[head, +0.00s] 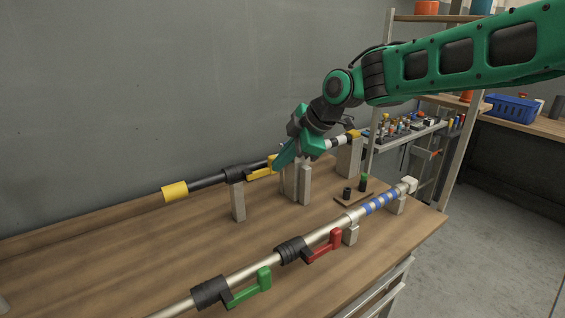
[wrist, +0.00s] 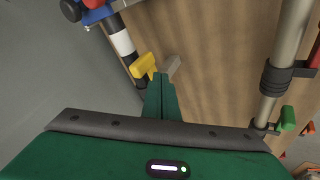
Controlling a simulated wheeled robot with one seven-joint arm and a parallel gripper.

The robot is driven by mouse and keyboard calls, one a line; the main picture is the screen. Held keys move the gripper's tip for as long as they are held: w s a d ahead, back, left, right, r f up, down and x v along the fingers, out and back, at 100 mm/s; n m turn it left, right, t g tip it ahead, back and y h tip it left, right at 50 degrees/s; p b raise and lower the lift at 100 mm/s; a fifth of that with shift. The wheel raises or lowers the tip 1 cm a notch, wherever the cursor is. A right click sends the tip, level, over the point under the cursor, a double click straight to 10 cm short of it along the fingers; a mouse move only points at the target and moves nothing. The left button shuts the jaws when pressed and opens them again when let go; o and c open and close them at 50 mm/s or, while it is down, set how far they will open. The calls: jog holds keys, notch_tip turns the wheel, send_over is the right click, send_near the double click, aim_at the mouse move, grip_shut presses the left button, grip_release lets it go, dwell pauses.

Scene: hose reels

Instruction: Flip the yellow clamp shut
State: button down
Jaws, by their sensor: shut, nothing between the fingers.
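The yellow clamp lever (head: 260,174) extends right from a black clamp body (head: 235,174) on the back pole, low along the pole's front side, with an upturned end tab. I cannot tell whether it lies fully closed. In the wrist view the yellow lever (wrist: 145,66) shows just left of my fingertips. My gripper (head: 279,163) is shut and empty, pointing down beside the lever's end tab. In the wrist view my gripper (wrist: 159,82) shows its fingers pressed together. Whether they touch the lever is unclear. My gripper hides part of the back pole.
A front pole (head: 240,276) carries a red lever (head: 325,246) and a green lever (head: 250,288). Grey posts (head: 304,185) hold up the poles. A small board (head: 350,199) with dark pegs lies between them. The wooden table (head: 120,245) is clear at left.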

jog(key=shift+s+a, duration=0.1)
jog(key=shift+a, duration=0.35)
jog(key=d+f+v, duration=0.1)
jog(key=d+v, duration=0.1)
jog(key=v, duration=1)
jog(key=shift+s+f, duration=0.35)
jog(key=shift+d, duration=0.15)
